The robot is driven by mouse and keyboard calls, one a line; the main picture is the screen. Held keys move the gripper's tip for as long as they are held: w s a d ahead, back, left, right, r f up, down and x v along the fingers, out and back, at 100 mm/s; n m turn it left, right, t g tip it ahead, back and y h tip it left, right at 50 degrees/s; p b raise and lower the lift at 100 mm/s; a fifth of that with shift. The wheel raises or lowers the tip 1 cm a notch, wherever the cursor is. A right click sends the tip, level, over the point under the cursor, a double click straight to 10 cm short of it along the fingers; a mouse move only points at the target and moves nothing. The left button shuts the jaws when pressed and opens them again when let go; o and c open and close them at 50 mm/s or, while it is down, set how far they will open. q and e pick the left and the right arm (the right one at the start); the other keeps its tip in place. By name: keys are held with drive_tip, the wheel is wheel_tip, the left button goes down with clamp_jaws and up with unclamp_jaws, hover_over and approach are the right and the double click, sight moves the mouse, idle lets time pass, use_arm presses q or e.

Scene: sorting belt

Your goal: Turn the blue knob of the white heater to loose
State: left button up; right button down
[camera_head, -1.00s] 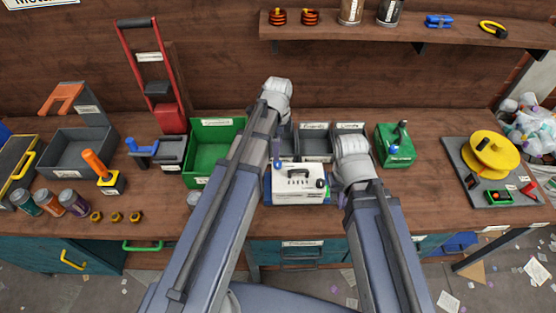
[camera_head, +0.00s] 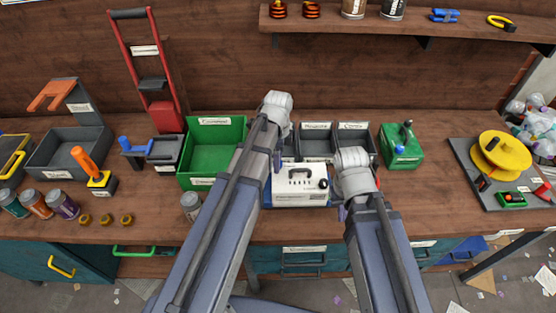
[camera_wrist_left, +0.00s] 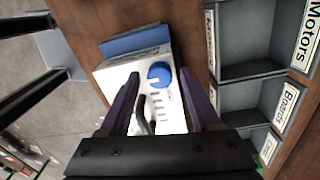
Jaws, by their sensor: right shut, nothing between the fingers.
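The white heater (camera_head: 302,196) stands on the workbench in the middle of the head view, with a dark handle and a black knob on its front. In the left wrist view its white face (camera_wrist_left: 112,76) carries the blue knob (camera_wrist_left: 159,75). In the head view the blue knob is hidden behind my left gripper (camera_head: 277,163). My left gripper is open, and in the left wrist view its fingers (camera_wrist_left: 160,80) lie on either side of the blue knob, with gaps showing. My right gripper (camera_head: 342,213) is shut and empty by the heater's right front corner.
Grey bins (camera_head: 316,145) stand right behind the heater. A green bin (camera_head: 213,183) is to the left and a green box (camera_head: 400,162) to the right. A grey can (camera_head: 191,207) stands left of my left arm. The bench front is close in front of the heater.

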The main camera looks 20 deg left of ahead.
use_arm(q)
clamp_jaws()
drive_tip(key=shift+n, duration=0.3)
idle(0.3)
drive_tip(key=n, duration=0.5)
drive_tip(key=shift+n, duration=0.3)
drive_tip(key=n, duration=0.5)
drive_tip(key=shift+n, duration=0.3)
drive_tip(key=n, duration=0.8)
drive_tip(key=shift+t, duration=0.3)
drive_tip(key=n, duration=0.4)
drive_tip(key=shift+s+n, duration=0.1)
drive_tip(key=shift+n, duration=1.8)
